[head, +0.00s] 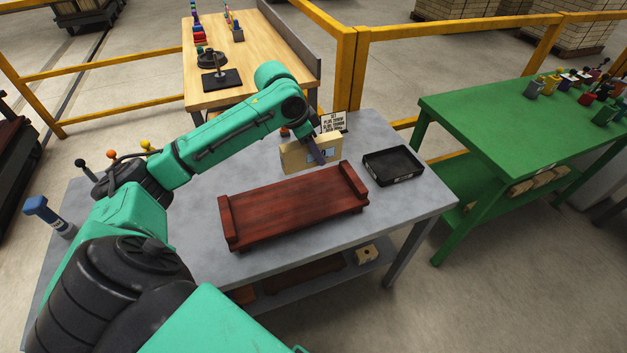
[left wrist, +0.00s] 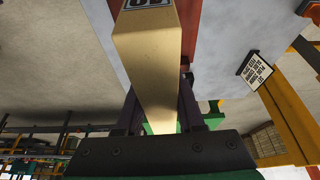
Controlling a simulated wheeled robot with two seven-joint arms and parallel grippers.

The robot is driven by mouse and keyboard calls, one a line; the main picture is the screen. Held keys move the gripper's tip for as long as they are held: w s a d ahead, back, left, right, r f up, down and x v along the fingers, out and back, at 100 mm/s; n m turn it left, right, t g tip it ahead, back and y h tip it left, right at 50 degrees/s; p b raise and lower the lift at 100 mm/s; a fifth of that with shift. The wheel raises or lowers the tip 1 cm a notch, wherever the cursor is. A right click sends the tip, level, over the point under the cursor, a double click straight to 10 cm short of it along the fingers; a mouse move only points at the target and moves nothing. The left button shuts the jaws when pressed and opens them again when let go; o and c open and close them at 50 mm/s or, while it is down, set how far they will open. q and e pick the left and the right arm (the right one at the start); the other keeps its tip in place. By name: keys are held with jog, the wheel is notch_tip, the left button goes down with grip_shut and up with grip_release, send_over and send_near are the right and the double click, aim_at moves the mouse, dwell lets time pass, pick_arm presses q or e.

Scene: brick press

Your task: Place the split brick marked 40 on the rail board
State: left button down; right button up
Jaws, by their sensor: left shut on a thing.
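A tan split brick (head: 296,157) is held on edge by my left gripper (head: 316,153), just beyond the far side of the rail board in the head view. In the left wrist view the brick (left wrist: 150,60) runs between the two fingers, with a cut-off printed label at its top whose number I cannot read fully. The dark red rail board (head: 295,208) lies on the grey table, with a raised rail at each end and a bare middle. I cannot tell how high the brick is. My right gripper is not in view.
A black tray (head: 393,165) stands right of the board. A small sign (head: 334,122) stands behind the brick. The grey table (head: 410,205) has free room in front of the tray. A green table (head: 500,115) and yellow railings (head: 345,75) are beyond.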

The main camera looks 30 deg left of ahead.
pick_arm(q)
jog(key=p, duration=0.1)
send_near(322, 192)
jog(key=x, duration=0.5)
jog(key=shift+w+d, duration=0.1)
jog(key=shift+w, duration=0.15)
jog(key=shift+f, duration=0.3)
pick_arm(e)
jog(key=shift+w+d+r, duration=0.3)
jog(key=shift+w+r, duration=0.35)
pick_arm(q)
jog(key=shift+f, duration=0.1)
jog(key=c, duration=0.5)
grip_release()
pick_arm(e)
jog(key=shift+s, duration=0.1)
